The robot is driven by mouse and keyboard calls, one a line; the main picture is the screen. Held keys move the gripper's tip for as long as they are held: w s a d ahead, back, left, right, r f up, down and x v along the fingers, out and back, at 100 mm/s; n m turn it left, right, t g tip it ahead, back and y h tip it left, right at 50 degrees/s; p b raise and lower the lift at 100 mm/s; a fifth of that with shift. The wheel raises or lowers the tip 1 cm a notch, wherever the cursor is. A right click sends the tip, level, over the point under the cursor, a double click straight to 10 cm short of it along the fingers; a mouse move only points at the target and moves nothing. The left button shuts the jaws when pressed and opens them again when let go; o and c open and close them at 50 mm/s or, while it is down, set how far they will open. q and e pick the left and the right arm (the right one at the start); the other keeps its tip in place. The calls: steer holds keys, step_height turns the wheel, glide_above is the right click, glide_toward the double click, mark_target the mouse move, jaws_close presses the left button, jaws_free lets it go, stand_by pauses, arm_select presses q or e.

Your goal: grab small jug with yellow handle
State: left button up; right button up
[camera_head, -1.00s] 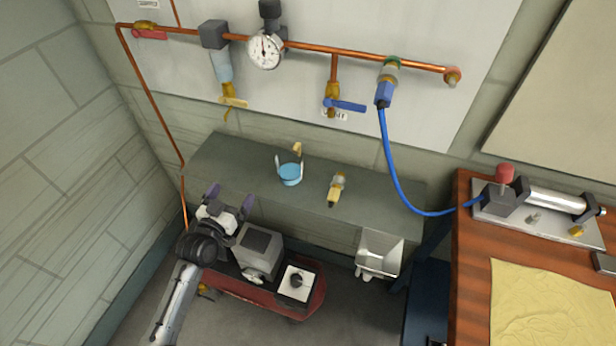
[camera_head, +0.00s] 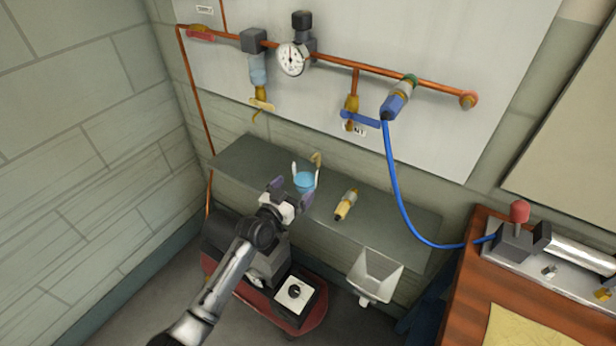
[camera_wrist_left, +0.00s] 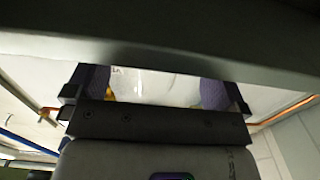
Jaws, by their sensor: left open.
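The small jug (camera_head: 305,181) is clear with blue contents and a yellowish handle at its back (camera_head: 317,158). It stands upright on the grey shelf (camera_head: 245,155). My left gripper (camera_head: 291,190) is open just in front of the jug, its purple-tipped fingers spread. In the head view the right fingertip overlaps the jug's lower front; I cannot tell whether they touch. In the left wrist view the open fingers (camera_wrist_left: 155,90) frame a pale area with a bit of yellow at the left, too unclear to identify. My right gripper is not in view.
A yellow-and-grey tool (camera_head: 346,204) lies on the shelf right of the jug. A white bin (camera_head: 375,276) hangs at the shelf's front. A red-based machine (camera_head: 262,288) sits below. Pipes with a gauge (camera_head: 292,59) and valves run above; a blue hose (camera_head: 394,190) hangs at the right.

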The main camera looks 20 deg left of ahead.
mark_target(299, 185)
arm_select(q)
steer(key=shift+w+d+b, duration=0.25)
steer(key=shift+w+b, duration=0.15)
steer(key=shift+w, duration=0.25)
steer(key=b+x, duration=0.2)
steer(key=x, duration=0.2)
steer(key=shift+w+r, duration=0.15)
steer(key=shift+w, duration=0.05)
steer(key=c, duration=1)
